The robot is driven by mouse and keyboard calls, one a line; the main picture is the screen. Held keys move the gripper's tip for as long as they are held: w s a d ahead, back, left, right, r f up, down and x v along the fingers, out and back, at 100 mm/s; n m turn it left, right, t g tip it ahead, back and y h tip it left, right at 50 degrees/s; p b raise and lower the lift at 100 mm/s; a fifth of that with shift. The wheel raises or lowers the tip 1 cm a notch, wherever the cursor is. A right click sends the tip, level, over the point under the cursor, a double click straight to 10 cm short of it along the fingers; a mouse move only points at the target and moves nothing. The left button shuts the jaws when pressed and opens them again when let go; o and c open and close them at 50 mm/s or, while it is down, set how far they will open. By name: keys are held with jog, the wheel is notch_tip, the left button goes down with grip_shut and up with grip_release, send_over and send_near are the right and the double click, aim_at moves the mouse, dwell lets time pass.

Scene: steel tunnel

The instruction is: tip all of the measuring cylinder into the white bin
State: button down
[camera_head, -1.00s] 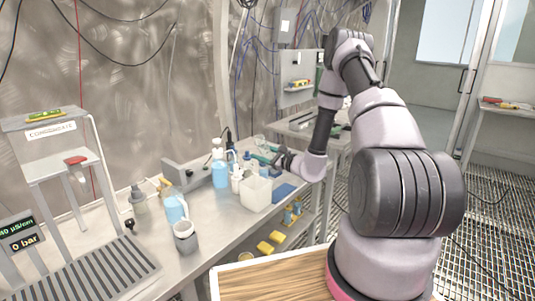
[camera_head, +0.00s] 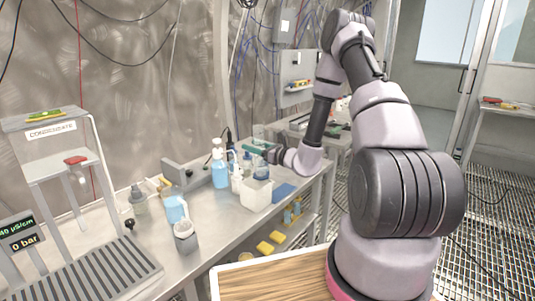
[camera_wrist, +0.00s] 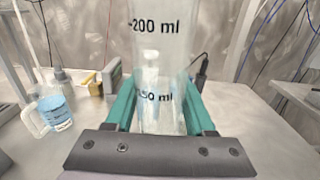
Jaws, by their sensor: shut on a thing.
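The measuring cylinder (camera_head: 261,168) is clear, with bluish content low down. It stands upright in my gripper (camera_head: 257,150), just behind and above the white bin. My gripper's green fingers close on both sides of it. In the wrist view the cylinder (camera_wrist: 160,50) shows 200 ml and 150 ml marks between the fingers (camera_wrist: 157,97), and its lower end is hidden. The white bin (camera_head: 256,195) is an open square tub on the bench, in front of the cylinder; its inside is mostly hidden.
Blue-filled bottles (camera_head: 220,172) stand left of the bin on the bench (camera_head: 222,228). A blue pad (camera_head: 285,191) lies to its right. A blue-filled beaker (camera_wrist: 55,112) shows in the wrist view.

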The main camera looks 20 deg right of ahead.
aim_at(254, 138)
jog(key=shift+r, duration=0.1)
jog(key=shift+r, duration=1.45)
